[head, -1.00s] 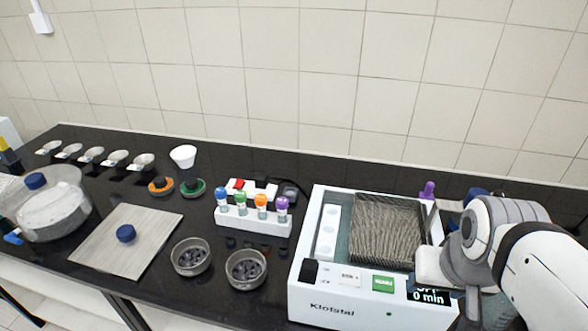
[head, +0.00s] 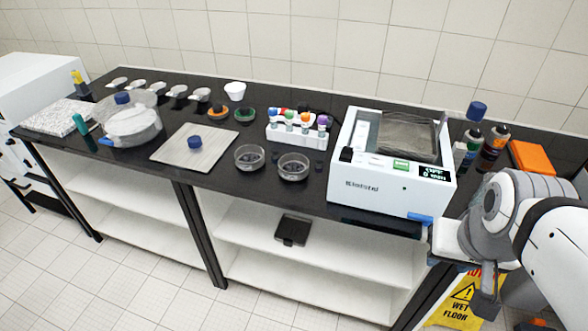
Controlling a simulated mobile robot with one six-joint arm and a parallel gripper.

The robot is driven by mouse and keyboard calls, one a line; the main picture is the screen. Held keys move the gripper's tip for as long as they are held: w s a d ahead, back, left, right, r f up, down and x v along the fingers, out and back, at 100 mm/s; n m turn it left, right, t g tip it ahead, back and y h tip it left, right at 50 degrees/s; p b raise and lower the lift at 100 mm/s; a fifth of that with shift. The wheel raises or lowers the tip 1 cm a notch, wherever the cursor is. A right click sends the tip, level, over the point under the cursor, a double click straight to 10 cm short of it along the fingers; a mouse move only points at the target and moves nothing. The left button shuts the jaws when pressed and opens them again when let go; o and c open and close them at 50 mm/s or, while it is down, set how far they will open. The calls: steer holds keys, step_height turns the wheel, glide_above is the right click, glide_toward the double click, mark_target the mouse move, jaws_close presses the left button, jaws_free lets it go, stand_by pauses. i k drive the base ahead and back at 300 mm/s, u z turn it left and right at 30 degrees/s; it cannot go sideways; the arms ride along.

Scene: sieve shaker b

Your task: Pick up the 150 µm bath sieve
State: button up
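No label reading 150 µm is legible, so I cannot tell which item is the bath sieve. An orange-ringed piece (head: 218,113) and a green-ringed piece (head: 244,115) stand at the back of the counter. A white bath (head: 385,193) stands on the right of the counter. A grey mesh basket (head: 407,135) sits inside it. My gripper (head: 432,222) is at the lower right, in front of the bath's right corner and apart from the ringed pieces. Its fingers are mostly hidden or too small to read, and nothing is clearly held.
A tube rack (head: 296,133) with coloured caps stands left of the bath. Two glass dishes (head: 249,158) (head: 293,167) and a board (head: 172,151) lie in front. Bottles (head: 491,148) and an orange box (head: 533,158) are at the right. A wet-floor sign (head: 470,300) stands below.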

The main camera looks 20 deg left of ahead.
mark_target(293, 167)
steer(key=u, duration=0.75)
steer(key=i, duration=0.6)
steer(key=z, duration=1.4)
steer(key=k, duration=0.9)
steer(key=u, duration=1.1)
steer(key=i, duration=0.55)
steer(key=u, duration=0.05)
